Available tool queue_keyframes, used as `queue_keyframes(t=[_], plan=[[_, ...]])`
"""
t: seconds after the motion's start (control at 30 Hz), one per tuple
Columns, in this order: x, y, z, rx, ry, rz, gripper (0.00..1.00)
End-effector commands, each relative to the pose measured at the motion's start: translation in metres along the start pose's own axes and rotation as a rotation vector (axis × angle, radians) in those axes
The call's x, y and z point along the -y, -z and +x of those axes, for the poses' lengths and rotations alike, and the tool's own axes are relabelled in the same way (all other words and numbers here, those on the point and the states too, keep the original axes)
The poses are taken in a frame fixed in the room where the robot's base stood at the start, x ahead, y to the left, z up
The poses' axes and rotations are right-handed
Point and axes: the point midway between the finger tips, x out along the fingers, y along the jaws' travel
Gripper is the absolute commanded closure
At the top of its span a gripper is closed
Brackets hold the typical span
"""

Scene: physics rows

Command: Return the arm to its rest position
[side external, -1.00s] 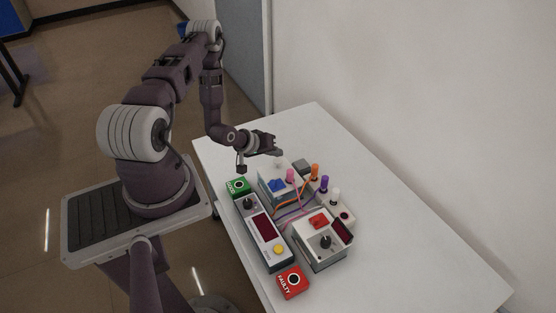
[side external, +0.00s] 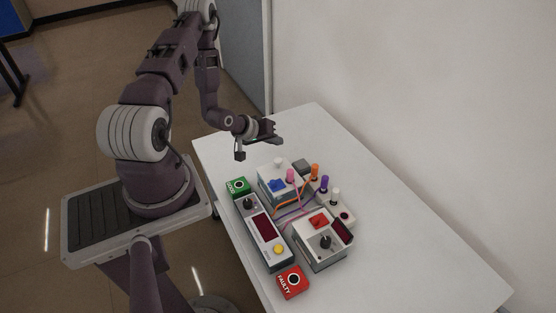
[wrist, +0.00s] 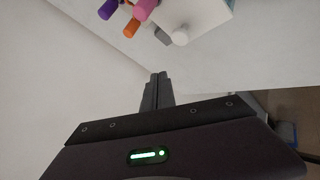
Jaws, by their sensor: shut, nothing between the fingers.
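My gripper (side external: 280,139) is raised above the far end of the white table, beyond the group of devices. In the wrist view, its fingers (wrist: 156,78) are together, with nothing between them. The gripper touches nothing that I can see.
On the white table (side external: 400,243) stand a long grey meter box (side external: 262,226), a box with a red switch (side external: 313,252), a box with a blue switch (side external: 268,193), a green box (side external: 238,186) and a red "FAULTY" box (side external: 292,289). Colored plugs and cables lie between them. A wall borders the table's right side.

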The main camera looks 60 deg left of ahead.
Motion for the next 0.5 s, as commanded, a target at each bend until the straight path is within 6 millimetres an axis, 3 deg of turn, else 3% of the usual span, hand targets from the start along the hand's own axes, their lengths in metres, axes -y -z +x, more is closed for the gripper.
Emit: queue_keyframes(t=[0.4,0.5], plan=[[0.0002,-0.0001,0.0002,0.0,0.0,0.0,1.0],[-0.009,0.0088,-0.0033,0.007,0.01,0.045,1.0]])
